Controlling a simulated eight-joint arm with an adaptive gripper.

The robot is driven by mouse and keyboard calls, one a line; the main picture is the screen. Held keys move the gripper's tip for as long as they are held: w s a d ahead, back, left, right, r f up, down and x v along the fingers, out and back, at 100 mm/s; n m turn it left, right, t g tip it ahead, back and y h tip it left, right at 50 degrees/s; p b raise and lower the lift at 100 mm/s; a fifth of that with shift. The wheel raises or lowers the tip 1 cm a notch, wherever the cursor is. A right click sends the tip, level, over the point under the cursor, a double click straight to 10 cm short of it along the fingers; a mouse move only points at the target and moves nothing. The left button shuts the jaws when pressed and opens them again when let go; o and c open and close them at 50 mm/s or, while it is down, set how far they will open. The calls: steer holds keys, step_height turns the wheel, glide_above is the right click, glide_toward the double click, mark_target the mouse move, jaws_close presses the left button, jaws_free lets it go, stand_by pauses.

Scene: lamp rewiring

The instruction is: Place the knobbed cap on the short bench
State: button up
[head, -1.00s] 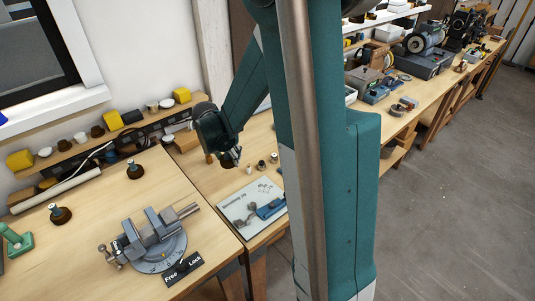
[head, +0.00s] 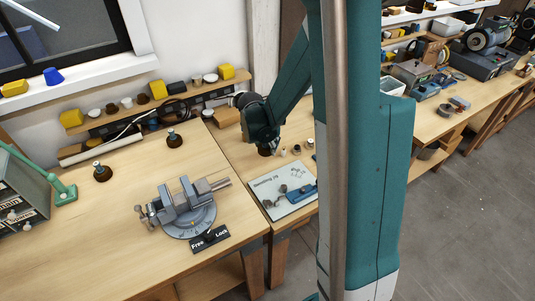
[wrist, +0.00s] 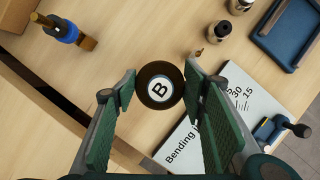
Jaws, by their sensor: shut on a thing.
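My gripper (wrist: 158,90) is shut on a round dark brown cap (wrist: 152,98), whose pale knob top carries a letter B. In the head view my gripper (head: 264,144) is above the bench with the bending jig sheet, close to its left edge; the held cap shows only as a dark shape below it. I cannot tell in either view whether the cap touches the wood. Two similar brown caps with knobs (head: 102,172) (head: 173,139) stand on the left bench (head: 130,225), which looks like the shorter one.
A grey vise (head: 188,207) with a Free/Lock plate stands on the left bench. A green lamp arm (head: 62,188) is at its left. A narrow gap separates the benches. The left bench's front has bare wood.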

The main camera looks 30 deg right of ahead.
mark_target(266, 160)
steer(key=shift+f, duration=0.6)
steer(key=shift+f, duration=2.1)
steer(key=shift+f+b, duration=0.2)
steer(key=shift+b, duration=0.2)
steer(key=o, duration=0.9)
steer(key=shift+o, duration=0.2)
steer(key=shift+r+p, duration=0.3)
steer(key=v, duration=1.1)
steer(key=shift+r+p, duration=0.35)
steer(key=shift+r, duration=0.05)
steer(key=shift+s+a, duration=0.1)
steer(key=shift+a, duration=0.05)
